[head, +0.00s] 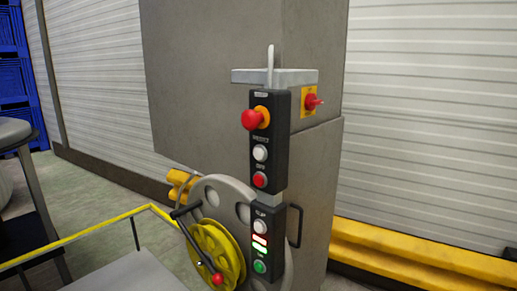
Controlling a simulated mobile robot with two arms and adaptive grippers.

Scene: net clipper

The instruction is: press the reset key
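A black control panel (283,140) stands upright on the front of a grey machine. Its upper box has a red mushroom button on an orange collar (255,118), a white button (260,153) under a small label that seems to read reset, and a red button (260,179) below. The lower box has another white button (261,225), lit red and green indicators (260,242) and a green button (260,266). The small labels are hard to read. Neither of my grippers shows in the head view, and nothing covers the buttons.
A red switch on a yellow plate (312,102) sits on the machine's side. A grey bracket (275,77) with an upright lever juts above the panel. A yellow wheel (215,252) with a crank is at lower left. A yellow barrier (420,255) runs along the right wall.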

